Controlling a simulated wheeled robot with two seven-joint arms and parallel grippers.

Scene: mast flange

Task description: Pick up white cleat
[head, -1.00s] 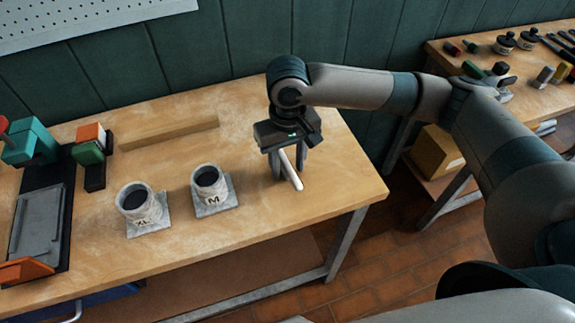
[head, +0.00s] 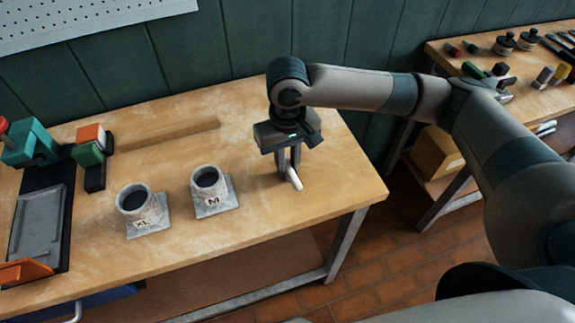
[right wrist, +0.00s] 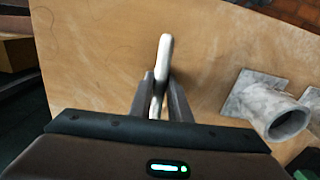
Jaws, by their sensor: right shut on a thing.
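The white cleat (head: 294,180) is a slim white bar at the right part of the wooden workbench. In the head view only its near end shows below the fingers. In the right wrist view the cleat (right wrist: 164,62) sticks out past the fingertips. My right gripper (head: 288,174) points down and is shut on the cleat, with a finger on each side; it also shows in the right wrist view (right wrist: 160,88). I cannot tell whether the cleat touches the bench top. My left gripper is not in view.
Two grey flanged cups stand left of the gripper, marked M (head: 212,190) and XL (head: 143,210). A wooden bar (head: 170,133) lies behind them. A grey tray (head: 40,228) and clamps are at far left. Bench space right of the gripper is clear.

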